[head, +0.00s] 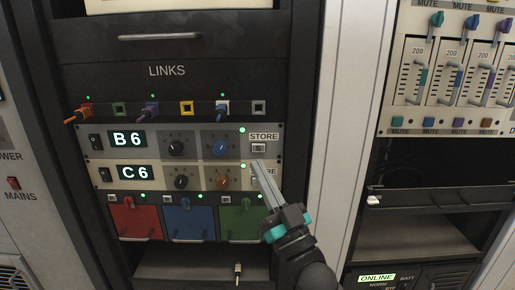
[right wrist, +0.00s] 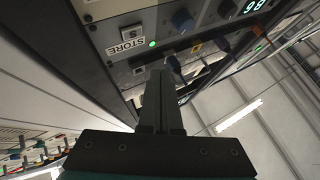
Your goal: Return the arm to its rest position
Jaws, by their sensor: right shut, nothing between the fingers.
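My right gripper (head: 260,168) is shut and empty. In the head view its fingertips are in front of the lower unit's STORE button, which they partly cover; I cannot tell whether they touch it. My right arm comes up from the bottom edge. In the right wrist view the shut fingers (right wrist: 160,85) point toward a rack panel whose STORE label (right wrist: 125,47) and button show at the upper left. The upper unit (head: 107,141) reads B6 and the lower unit (head: 106,174) reads C6. My left gripper is not in view.
Above the units is a LINKS row with coloured plugs (head: 152,108). Below are red (head: 136,219), blue (head: 190,220) and green (head: 243,220) panels with handles. A slider panel (head: 450,75) and a pulled-out shelf (head: 440,197) are at the right.

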